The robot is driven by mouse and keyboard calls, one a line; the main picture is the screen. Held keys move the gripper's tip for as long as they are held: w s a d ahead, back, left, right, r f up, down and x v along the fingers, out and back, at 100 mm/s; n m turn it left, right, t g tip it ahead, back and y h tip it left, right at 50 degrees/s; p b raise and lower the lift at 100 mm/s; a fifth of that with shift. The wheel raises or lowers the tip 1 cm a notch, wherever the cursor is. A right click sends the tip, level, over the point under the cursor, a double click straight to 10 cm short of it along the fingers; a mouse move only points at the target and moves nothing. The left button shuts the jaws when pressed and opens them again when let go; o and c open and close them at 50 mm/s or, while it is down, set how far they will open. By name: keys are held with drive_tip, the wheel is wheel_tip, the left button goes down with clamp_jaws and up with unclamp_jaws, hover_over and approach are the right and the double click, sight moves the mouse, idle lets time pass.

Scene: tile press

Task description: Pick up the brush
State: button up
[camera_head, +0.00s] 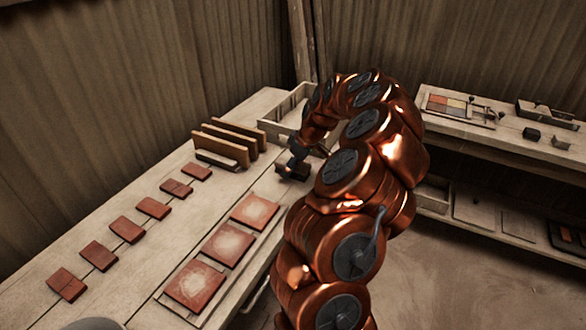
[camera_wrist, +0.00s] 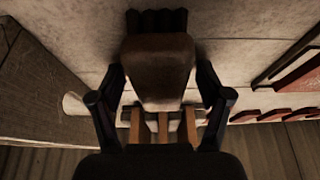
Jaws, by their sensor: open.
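The brush (camera_head: 293,172) is a small dark block on the workbench, just below my gripper (camera_head: 295,158) in the head view. In the wrist view the brush (camera_wrist: 158,70) shows as a brown block with dark, bristle-like ends at its top edge. My gripper (camera_wrist: 161,80) is open there, with one dark finger on each side of the block. I cannot tell whether the fingers touch it. My arm hides part of the bench in the head view.
Upright wooden boards (camera_head: 228,140) stand left of the brush, with an open wooden box (camera_head: 287,108) behind. Reddish tiles (camera_head: 153,208) line the bench, and larger dusted tiles (camera_head: 228,244) lie on a tray in front. A shelf (camera_head: 480,135) with small items stands at right.

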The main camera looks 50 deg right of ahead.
drive_tip(key=shift+f, duration=0.1)
idle(0.3)
drive_tip(key=c, duration=1.3)
